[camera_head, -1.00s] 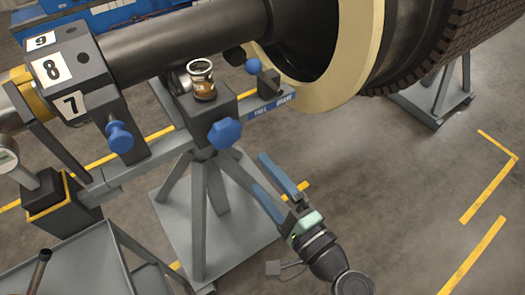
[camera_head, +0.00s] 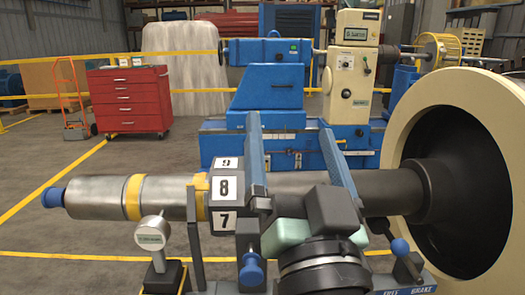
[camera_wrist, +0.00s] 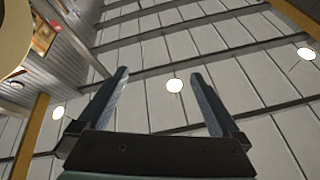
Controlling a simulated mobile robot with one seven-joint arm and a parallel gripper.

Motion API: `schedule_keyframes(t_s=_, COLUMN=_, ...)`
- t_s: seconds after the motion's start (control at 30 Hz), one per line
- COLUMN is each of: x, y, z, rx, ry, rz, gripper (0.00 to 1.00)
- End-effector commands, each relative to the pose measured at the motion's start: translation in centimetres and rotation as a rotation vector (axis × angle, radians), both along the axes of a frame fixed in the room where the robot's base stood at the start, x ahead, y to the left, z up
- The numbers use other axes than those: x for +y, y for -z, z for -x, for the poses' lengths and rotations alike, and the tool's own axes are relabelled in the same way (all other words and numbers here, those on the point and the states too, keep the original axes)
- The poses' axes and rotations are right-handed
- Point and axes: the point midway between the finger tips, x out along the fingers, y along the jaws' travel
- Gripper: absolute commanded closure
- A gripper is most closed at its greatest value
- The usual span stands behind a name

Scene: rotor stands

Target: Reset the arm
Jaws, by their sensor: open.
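My gripper (camera_head: 292,150) stands upright in the head view, close to the camera, its two long blue-grey fingers pointing up and spread apart. It is open, with nothing between the fingers. It overlaps the grey rotor shaft (camera_head: 165,198) behind it and hides part of that shaft. In the wrist view my gripper (camera_wrist: 165,95) also shows two parted fingers against the ceiling, with nothing held. The rest of my arm below the wrist is out of sight.
The number block (camera_head: 226,187) marked 9, 8 and 7, a dial gauge (camera_head: 151,235) and a blue knob (camera_head: 251,270) are low in the head view. A big cream-rimmed rotor (camera_head: 405,130) fills the right. A blue machine (camera_head: 272,92) and red tool cabinet (camera_head: 128,100) stand behind.

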Motion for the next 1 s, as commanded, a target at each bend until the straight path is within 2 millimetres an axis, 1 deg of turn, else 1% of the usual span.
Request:
schedule_keyframes(t_s=0.03, x=1.2, y=-3.5, z=1.4, rx=-0.084, ry=0.04, rz=0.065, gripper=0.0)
schedule_keyframes(t_s=0.07, x=1.7, y=-5.2, z=2.2, rx=-0.129, ry=0.071, rz=0.099, gripper=0.0)
schedule_keyframes(t_s=0.1, x=2.3, y=-7.4, z=3.5, rx=-0.187, ry=0.114, rz=0.141, gripper=0.0)
schedule_keyframes(t_s=0.17, x=3.1, y=-10.4, z=5.6, rx=-0.272, ry=0.177, rz=0.191, gripper=0.0)
schedule_keyframes(t_s=0.2, x=3.5, y=-12.3, z=7.1, rx=-0.329, ry=0.221, rz=0.219, gripper=0.0)
schedule_keyframes(t_s=0.27, x=3.9, y=-15.0, z=9.2, rx=-0.397, ry=0.283, rz=0.249, gripper=0.0)
schedule_keyframes(t_s=0.3, x=3.6, y=-16.6, z=8.5, rx=-0.374, ry=0.276, rz=0.247, gripper=0.0)
schedule_keyframes(t_s=0.37, x=3.6, y=-18.1, z=8.4, rx=-0.369, ry=0.275, rz=0.246, gripper=0.0)
schedule_keyframes(t_s=0.6, x=3.6, y=-24.6, z=8.3, rx=-0.366, ry=0.273, rz=0.245, gripper=0.0)
schedule_keyframes(t_s=0.7, x=3.6, y=-26.5, z=8.2, rx=-0.365, ry=0.271, rz=0.245, gripper=0.0)
schedule_keyframes(t_s=0.83, x=3.6, y=-27.8, z=8.2, rx=-0.365, ry=0.271, rz=0.245, gripper=0.0)
schedule_keyframes(t_s=1.0, x=3.6, y=-28.0, z=8.2, rx=-0.364, ry=0.271, rz=0.244, gripper=0.0)
